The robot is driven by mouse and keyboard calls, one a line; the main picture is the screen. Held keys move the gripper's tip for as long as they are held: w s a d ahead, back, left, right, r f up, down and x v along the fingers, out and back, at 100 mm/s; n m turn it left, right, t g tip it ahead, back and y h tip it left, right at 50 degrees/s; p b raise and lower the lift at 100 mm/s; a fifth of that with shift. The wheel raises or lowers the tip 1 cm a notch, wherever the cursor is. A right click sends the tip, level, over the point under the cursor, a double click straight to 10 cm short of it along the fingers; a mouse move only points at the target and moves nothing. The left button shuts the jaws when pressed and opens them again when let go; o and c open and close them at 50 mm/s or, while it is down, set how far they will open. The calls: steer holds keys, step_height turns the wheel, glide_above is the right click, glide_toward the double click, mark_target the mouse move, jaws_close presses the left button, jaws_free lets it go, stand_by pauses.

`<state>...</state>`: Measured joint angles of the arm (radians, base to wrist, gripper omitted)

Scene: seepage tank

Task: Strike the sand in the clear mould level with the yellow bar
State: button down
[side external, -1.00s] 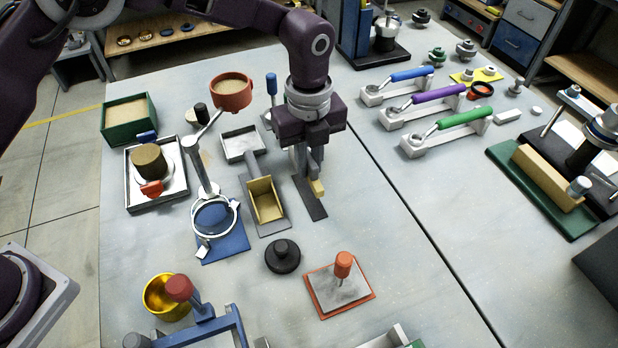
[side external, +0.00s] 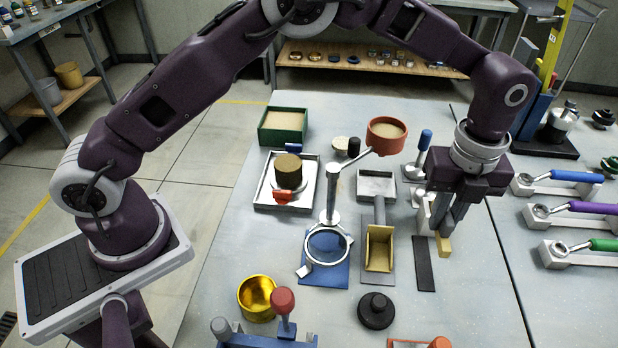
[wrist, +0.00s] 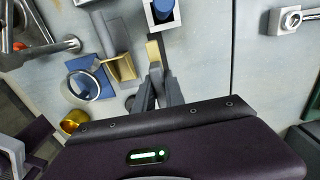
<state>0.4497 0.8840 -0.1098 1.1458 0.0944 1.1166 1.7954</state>
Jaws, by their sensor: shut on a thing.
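My gripper (side external: 446,222) is shut on the yellow bar (side external: 443,246), whose end pokes out below the fingers. In the wrist view my gripper (wrist: 156,75) holds the bar (wrist: 154,50) between its fingertips. The bar is right of a dark strip (side external: 423,264); its height above the table is hard to judge. A brown cylinder of sand (side external: 288,172) stands upright in a metal tray (side external: 262,198) to the left, with red and blue clamp parts beside it. It appears to be the sand in the mould, though I cannot make out a clear wall. My gripper is well apart from it.
A scoop (side external: 379,245), a black knob (side external: 376,310), a gold cup (side external: 257,298) and a green sand box (side external: 283,126) are nearby. Colour-handled tools lie to the right.

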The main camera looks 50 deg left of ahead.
step_height(320, 180, up, 11)
steer(key=shift+w, duration=0.1)
steer(key=w+a+r, duration=0.1)
steer(key=a, duration=1.6)
steer(key=s+a, duration=0.3)
steer(key=a, duration=0.4)
steer(key=s+a, duration=0.4)
steer(key=a, duration=0.4)
steer(key=shift+w+d+f, duration=0.1)
steer(key=shift+d+f, duration=0.05)
steer(key=shift+f, duration=3.7)
steer(key=shift+w+d+f, duration=0.1)
steer(key=shift+f, duration=3.7)
steer(key=shift+f, duration=0.15)
steer(key=shift+f, duration=0.4)
